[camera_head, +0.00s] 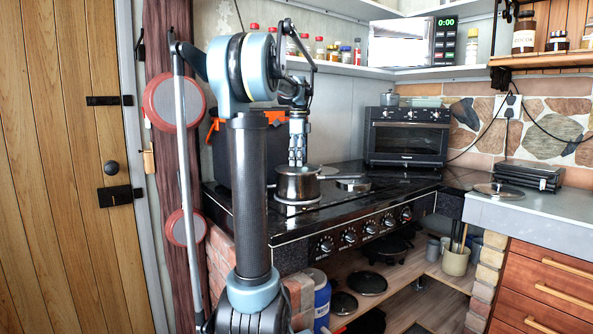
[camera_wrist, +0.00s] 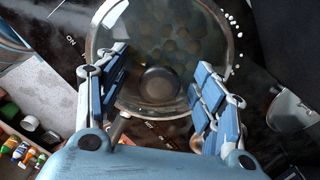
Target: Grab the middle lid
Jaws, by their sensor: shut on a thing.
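A small dark pot (camera_head: 297,187) with a long handle stands on the black stove top. A round glass lid (camera_wrist: 190,35) with a dark round knob (camera_wrist: 158,84) fills the upper middle of the wrist view. My gripper (camera_head: 297,163) points down at the top of the pot. In the wrist view my gripper (camera_wrist: 160,95) has its blue-padded fingers on either side of the knob, shut on the lid; the fingertip contact is hard to make out. Another glass lid (camera_head: 498,190) lies on the grey counter at the right.
The black stove (camera_head: 385,195) has knobs along its front. A toaster oven (camera_head: 408,137) stands behind it, and a dark flat appliance (camera_head: 528,175) is on the right counter. A shelf with spice jars (camera_head: 320,48) runs above. Several pans lie on the shelf below.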

